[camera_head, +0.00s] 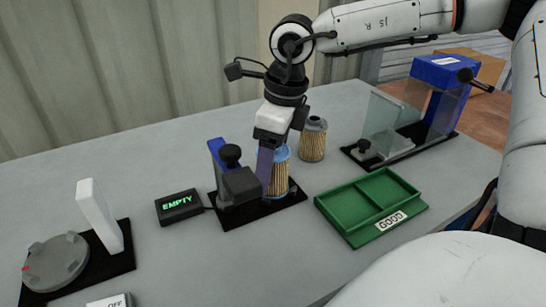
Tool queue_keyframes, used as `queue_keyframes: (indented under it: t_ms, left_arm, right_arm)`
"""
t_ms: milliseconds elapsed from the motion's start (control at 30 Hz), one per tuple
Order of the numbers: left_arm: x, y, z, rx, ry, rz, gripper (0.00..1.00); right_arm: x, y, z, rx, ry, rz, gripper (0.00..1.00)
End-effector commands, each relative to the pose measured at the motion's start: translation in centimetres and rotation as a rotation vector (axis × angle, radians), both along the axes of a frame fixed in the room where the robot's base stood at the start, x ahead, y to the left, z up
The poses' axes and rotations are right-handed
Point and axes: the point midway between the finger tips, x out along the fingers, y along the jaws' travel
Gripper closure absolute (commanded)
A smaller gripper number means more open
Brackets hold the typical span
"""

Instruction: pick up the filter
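A filter with a blue top rim and tan pleated side (281,178) stands upright at the black-based fixture (236,213). A second filter with a grey top (313,142) stands on the table just behind and to the right. My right gripper (267,168) points down at the blue-topped filter. One finger shows in front of that filter's left part. The other finger is hidden, so I cannot tell whether the gripper holds it. My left gripper is not in view.
A black display reading EMPTY (179,206) sits left of the fixture. A green two-part tray labelled GOOD (346,213) is at right. A blue device with clear panels (437,72) stands at back right. A round grey device (55,264) and an OFF switch (108,301) are front left.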

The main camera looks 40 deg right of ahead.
Motion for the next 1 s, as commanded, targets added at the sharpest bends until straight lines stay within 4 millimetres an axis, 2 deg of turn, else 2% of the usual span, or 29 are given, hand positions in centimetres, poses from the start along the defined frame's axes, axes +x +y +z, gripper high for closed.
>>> queue_keyframes:
  t_ms: [267,533,800,867,1000]
  left_arm:
    - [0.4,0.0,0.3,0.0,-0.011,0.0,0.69]
    - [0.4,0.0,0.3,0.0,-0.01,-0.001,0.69]
    - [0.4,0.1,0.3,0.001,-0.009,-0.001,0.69]
    - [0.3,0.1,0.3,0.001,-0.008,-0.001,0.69]
    - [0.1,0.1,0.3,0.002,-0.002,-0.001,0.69]
  right_arm:
    - [0.1,0.0,-0.4,0.001,-0.002,0.0,0.31]
    - [0.1,0.0,-0.4,0.0,-0.002,0.0,0.74]
    - [0.1,0.0,0.0,0.0,-0.004,0.0,0.74]
    - [0.2,0.0,0.6,-0.001,-0.005,0.0,0.74]
    - [0.2,0.0,3.1,-0.002,-0.007,-0.001,0.74]
